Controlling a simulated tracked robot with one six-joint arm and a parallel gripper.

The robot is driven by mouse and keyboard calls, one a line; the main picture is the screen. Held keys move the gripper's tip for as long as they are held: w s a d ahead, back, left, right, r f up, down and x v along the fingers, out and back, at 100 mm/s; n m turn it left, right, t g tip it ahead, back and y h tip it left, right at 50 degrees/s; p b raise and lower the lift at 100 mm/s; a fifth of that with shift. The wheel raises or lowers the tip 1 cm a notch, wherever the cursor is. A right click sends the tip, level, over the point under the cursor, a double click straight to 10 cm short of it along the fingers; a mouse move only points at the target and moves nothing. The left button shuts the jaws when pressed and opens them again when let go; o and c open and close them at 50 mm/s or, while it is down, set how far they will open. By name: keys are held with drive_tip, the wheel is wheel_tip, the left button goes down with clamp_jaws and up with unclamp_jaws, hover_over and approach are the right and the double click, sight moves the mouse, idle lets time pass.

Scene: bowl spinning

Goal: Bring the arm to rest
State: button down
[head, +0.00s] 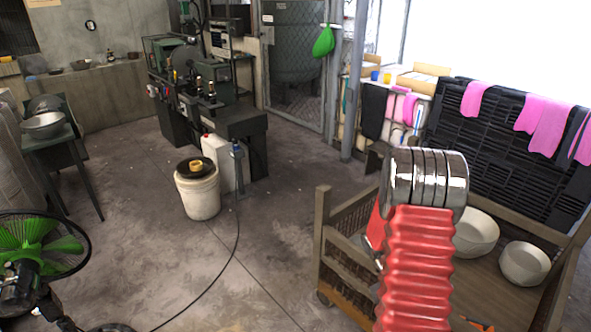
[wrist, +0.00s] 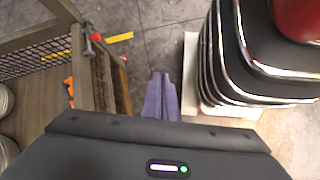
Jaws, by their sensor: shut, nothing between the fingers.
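My gripper (wrist: 161,76) shows in the wrist view as two narrow purple-grey fingers close together, past the dark wrist housing with its small green light. It is shut and empty, over the concrete floor beside the wooden cart (wrist: 85,60). In the head view my arm, with red bellows and shiny metal rings, rises at the right in front of the same wooden cart (head: 322,225). My gripper cannot be made out in the head view.
Two white bowls (head: 476,234) (head: 525,263) sit in the cart. A white bucket (head: 198,197) and a green fan (head: 35,252) stand on the floor to the left. A dark cable (head: 237,230) crosses the floor. The middle floor is otherwise clear.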

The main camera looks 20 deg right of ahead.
drive_tip(key=w+a+r+n+t+y, duration=0.1)
drive_tip(key=a+r+t, duration=1.2)
drive_tip(key=a+r, duration=1.8)
drive_tip(key=shift+w+a+r, duration=0.3)
drive_tip(key=shift+w+a, duration=0.35)
drive_tip(key=shift+a, duration=0.5)
